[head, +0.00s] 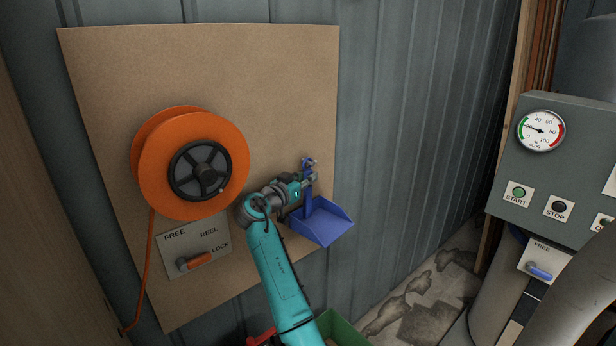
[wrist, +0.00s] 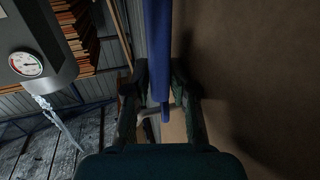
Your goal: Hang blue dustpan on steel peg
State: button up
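The blue dustpan (head: 322,222) is in front of the right part of the brown board, handle up and pan down. My gripper (head: 308,181) is at its handle. In the wrist view the blue handle (wrist: 159,50) runs down between the two fingers of my gripper (wrist: 160,92), which look closed on it from both sides.
An orange hose reel (head: 165,140) is on the board (head: 250,70), left of my arm, above a FREE/LOCK lever plate (head: 208,235). A grey control box (head: 565,165) with a gauge stands at the right. A green bin (head: 340,328) is below. Bare wall lies right of the board.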

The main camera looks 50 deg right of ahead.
jog(key=a, duration=1.1)
jog(key=shift+a, duration=0.3)
jog(key=shift+s+r, duration=0.1)
